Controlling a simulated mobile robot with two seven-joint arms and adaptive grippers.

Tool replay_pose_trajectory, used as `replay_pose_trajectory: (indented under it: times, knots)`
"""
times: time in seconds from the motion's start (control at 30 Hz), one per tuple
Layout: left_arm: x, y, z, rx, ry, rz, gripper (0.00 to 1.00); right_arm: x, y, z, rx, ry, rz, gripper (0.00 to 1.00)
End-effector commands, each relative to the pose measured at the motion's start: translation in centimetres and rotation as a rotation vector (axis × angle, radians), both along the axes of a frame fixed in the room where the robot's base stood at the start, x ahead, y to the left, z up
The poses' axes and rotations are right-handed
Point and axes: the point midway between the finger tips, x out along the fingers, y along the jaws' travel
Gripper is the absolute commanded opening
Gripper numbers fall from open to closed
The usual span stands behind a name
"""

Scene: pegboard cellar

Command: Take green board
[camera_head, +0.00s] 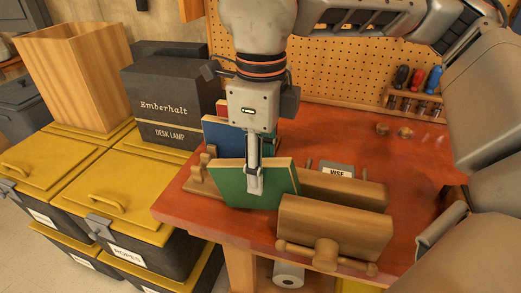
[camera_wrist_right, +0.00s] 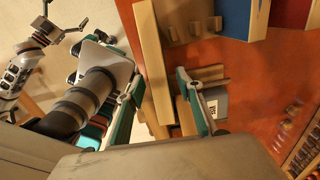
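The green board (camera_head: 232,187), with a pale tan edge, stands upright on the bench in the head view, left of the wooden vise (camera_head: 335,225). My right gripper (camera_head: 254,184) points down over it, one finger in front of its green face; the other is hidden behind. In the wrist view my right gripper (camera_wrist_right: 162,105) has its fingers wide apart. A long tan edge (camera_wrist_right: 150,65) runs between them, with a gap before the right finger. My left gripper (camera_wrist_right: 62,22) shows small at that view's top left, fingers spread and empty.
A blue board (camera_head: 222,137) stands behind, by a small wooden peg rack (camera_head: 198,178). A black desk lamp box (camera_head: 165,95) and yellow-lidded bins (camera_head: 125,190) lie left. Screwdrivers (camera_head: 417,80) hang at the back right.

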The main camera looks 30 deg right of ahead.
Motion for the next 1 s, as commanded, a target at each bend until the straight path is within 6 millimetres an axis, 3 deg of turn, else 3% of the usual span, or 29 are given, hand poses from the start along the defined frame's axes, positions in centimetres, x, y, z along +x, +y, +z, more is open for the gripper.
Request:
replay_pose_trajectory:
  times: [0.4, 0.43, 0.57, 0.83, 1.0]
  knots:
    - [1.2, 0.3, 0.9, 0.003, -0.026, 0.004, 0.92, 0.0, 0.0, -1.0, 0.001, -0.001, 0.000, 0.36]
    - [1.2, 0.3, 0.9, 0.004, -0.025, 0.004, 0.92, 0.0, 0.0, -1.0, 0.001, -0.001, 0.000, 0.34]
    - [1.0, 0.3, 0.7, 0.004, -0.021, 0.003, 0.92, 0.0, 0.0, -1.0, 0.001, -0.001, 0.000, 0.00]
    - [0.1, 0.2, 0.1, 0.003, -0.001, 0.001, 0.92, 0.0, 0.0, -0.7, 0.001, -0.002, 0.000, 0.00]
    - [0.1, 0.0, 0.7, -0.003, -0.003, 0.001, 0.92, 0.0, 0.0, 0.4, 0.000, -0.005, -0.001, 0.00]
